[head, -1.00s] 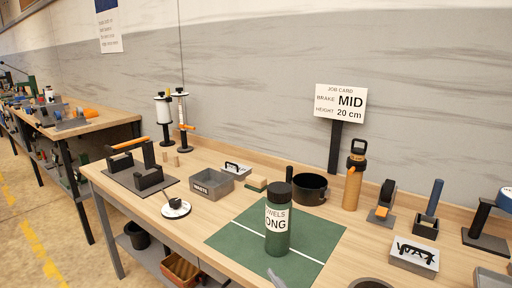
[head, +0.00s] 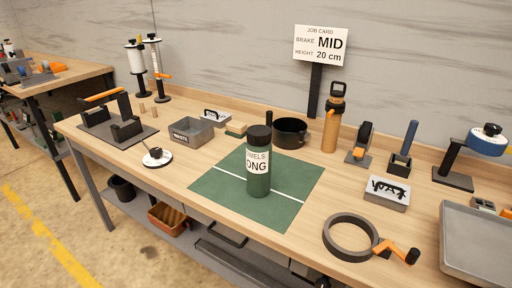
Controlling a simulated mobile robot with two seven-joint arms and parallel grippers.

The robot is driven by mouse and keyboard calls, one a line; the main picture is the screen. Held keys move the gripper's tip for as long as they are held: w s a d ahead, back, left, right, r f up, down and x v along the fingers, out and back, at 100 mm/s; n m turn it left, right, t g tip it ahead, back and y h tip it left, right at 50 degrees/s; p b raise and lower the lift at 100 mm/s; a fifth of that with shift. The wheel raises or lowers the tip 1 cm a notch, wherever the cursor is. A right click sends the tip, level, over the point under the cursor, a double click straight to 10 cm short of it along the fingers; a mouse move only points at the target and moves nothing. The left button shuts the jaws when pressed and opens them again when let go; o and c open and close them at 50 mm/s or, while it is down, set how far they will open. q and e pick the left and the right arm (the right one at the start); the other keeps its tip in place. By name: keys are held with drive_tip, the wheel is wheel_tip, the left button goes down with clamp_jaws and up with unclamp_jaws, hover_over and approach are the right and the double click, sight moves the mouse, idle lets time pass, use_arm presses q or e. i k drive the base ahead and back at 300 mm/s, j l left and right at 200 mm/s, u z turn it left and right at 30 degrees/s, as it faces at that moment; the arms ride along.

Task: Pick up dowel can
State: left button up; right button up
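The dowel can (head: 258,162) is a dark green cylinder with a black lid and a white label, partly readable as "...WELS" and "...ONG". It stands upright on the green mat (head: 222,185), close to the mat's white line. Nothing touches it from the sides. Neither of my grippers shows in the head view now.
A black pot (head: 291,133), a grey waste bin (head: 191,131) and an orange bottle (head: 332,122) stand behind the can. A ring with an orange handle (head: 350,238) lies front right, beside a grey tray (head: 478,243). The mat around the can is bare.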

sight(258, 158)
drive_tip(key=i+j, duration=0.2)
drive_tip(key=j, duration=0.15)
drive_tip(key=i+j+z, duration=0.1)
drive_tip(key=i+j, duration=0.35)
drive_tip(key=j, duration=0.3)
